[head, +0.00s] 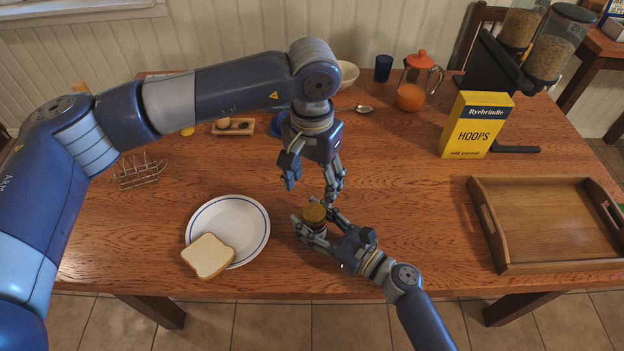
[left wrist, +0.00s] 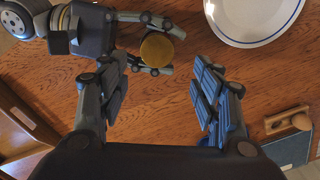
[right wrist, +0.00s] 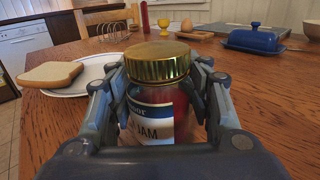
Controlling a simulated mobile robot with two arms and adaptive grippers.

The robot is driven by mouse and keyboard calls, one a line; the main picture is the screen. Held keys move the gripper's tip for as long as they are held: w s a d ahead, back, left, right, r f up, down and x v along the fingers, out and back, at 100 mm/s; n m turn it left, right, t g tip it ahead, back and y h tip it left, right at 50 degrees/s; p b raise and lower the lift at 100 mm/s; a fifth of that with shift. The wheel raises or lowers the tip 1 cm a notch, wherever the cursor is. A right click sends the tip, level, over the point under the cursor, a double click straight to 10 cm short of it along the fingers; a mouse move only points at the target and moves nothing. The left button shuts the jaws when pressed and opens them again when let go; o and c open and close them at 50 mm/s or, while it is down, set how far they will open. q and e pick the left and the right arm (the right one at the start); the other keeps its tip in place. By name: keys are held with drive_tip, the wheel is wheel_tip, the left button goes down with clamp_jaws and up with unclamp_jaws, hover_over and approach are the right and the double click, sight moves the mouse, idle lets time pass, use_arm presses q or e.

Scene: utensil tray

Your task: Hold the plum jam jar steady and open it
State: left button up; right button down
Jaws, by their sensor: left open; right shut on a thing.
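My left gripper (head: 312,188) is open and empty, pointing down above the jar. In the left wrist view the lid (left wrist: 157,49) lies beyond the gap between my left fingers (left wrist: 160,95), not between them.
A white plate (head: 255,213) with a bread slice (head: 208,256) is left of the jar. A toast rack (head: 140,172) and egg holder (head: 234,126) lie farther left. A wooden tray (head: 488,222), cereal box (head: 476,125) and orange-lidded pitcher (head: 411,97) stand to the right.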

sight(312, 210)
use_arm(q)
drive_tip(key=m, duration=0.3)
drive_tip(key=shift+f, duration=4)
drive_tip(key=c, duration=1.1)
drive_tip(key=o, duration=1.1)
drive_tip(key=shift+w+a, duration=0.1)
